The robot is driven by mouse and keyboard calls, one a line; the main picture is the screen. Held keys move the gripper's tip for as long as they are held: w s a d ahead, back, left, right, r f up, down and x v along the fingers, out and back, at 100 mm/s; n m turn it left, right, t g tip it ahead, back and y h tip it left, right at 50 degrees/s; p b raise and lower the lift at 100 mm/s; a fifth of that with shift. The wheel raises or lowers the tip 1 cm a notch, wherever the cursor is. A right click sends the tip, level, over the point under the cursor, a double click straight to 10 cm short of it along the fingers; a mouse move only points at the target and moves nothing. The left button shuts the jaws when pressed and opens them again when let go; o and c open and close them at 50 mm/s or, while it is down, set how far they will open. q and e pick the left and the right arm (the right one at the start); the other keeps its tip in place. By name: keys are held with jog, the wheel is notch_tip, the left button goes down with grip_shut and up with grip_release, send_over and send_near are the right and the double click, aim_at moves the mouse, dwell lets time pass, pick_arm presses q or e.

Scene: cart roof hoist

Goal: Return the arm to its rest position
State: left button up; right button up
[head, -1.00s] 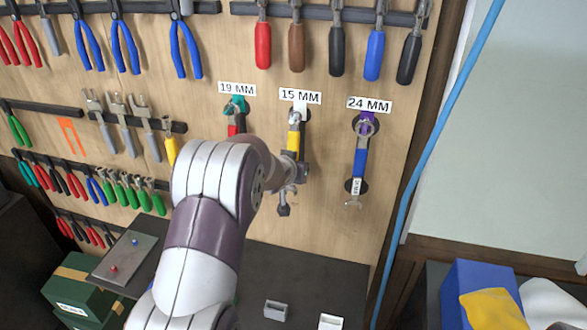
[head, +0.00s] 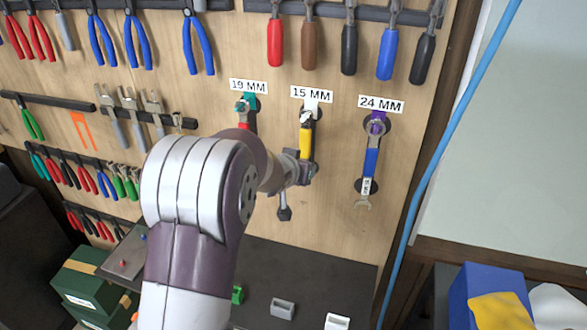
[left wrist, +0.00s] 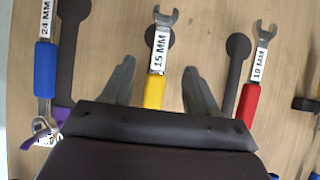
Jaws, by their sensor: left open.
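I see no contact between the fingers and the wrench. That wrench (head: 306,138) hangs under its label. The red-handled 19 mm wrench (left wrist: 249,102) and blue-handled 24 mm wrench (head: 371,157) hang to either side. My arm partly hides the 19 mm wrench in the head view. My right gripper is not in view.
Pliers and screwdrivers hang on racks across the board. Below is a dark bench (head: 330,281) with small blocks. Green boxes (head: 83,287) stand at lower left. A blue hose (head: 447,145) runs down the right side, near a blue bin (head: 484,288).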

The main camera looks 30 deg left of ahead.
pick_arm(q)
jog(key=p+v, duration=0.1)
jog(key=v, duration=0.5)
jog(key=s+d+f+m+g+h+b, duration=0.1)
jog(key=s+d+f+g+b, duration=0.3)
jog(key=s+d+f, duration=0.3)
jog(key=s+d+f+m+g+h+b, duration=0.1)
jog(key=s+d+f+g+b, duration=0.4)
jog(key=s+f, duration=0.6)
notch_tip(320, 180, down, 4)
jog(key=d+b, duration=0.1)
jog(key=d, duration=0.1)
jog(key=shift+s+d+f+m, duration=0.2)
jog(key=shift+s+d+m, duration=0.05)
jog(key=shift+d+m, duration=0.15)
